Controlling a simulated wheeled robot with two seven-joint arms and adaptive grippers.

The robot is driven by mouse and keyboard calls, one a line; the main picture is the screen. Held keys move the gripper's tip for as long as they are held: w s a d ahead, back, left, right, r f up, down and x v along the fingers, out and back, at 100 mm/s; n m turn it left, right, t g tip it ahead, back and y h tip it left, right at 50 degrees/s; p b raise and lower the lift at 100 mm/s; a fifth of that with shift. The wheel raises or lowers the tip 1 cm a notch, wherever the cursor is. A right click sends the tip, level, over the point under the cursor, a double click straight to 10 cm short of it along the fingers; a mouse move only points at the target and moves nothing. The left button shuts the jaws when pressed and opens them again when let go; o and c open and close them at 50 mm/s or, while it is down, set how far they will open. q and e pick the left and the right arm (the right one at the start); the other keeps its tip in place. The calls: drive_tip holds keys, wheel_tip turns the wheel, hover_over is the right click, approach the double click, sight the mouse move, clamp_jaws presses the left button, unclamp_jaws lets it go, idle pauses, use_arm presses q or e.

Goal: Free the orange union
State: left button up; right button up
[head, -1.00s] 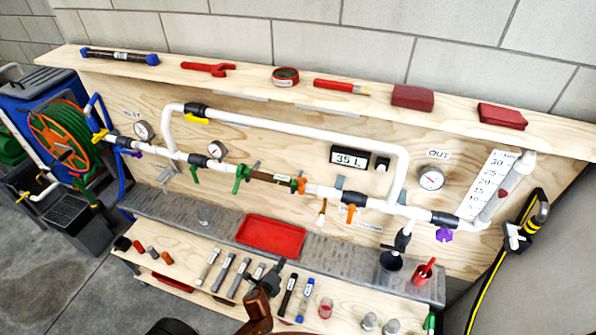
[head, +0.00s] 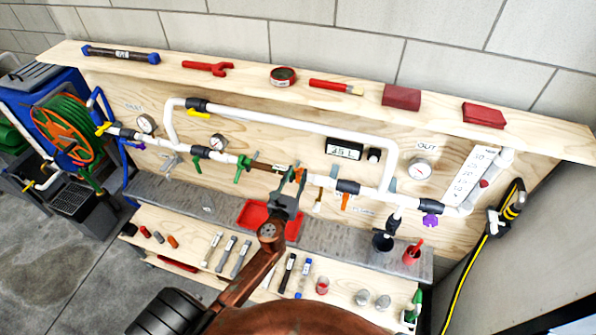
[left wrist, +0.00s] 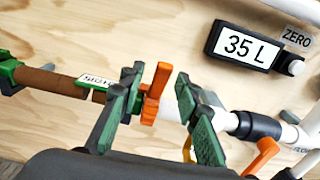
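The orange union (head: 297,174) sits on the pipe line at the right end of the brown sight tube (head: 268,167); a green union (head: 243,163) is at the tube's left end. In the left wrist view the orange union (left wrist: 153,95) has an upright wing. My left gripper (head: 289,190) is at the pipe in front of it. In the left wrist view my left gripper (left wrist: 158,88) is open, with one finger on each side of the union. The wing is close to the left finger; I cannot tell if they touch. My right gripper is not in view.
A red tray (head: 252,213) lies below the pipe, partly behind my arm. An orange valve handle (left wrist: 265,152) hangs just right of my fingers. The display (left wrist: 241,48) reads 35 L. Several tools and fittings lie on the lower bench (head: 190,228).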

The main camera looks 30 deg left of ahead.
use_arm(q)
drive_tip(key=shift+x, duration=0.75)
drive_tip(key=shift+c, duration=0.4)
clamp_jaws()
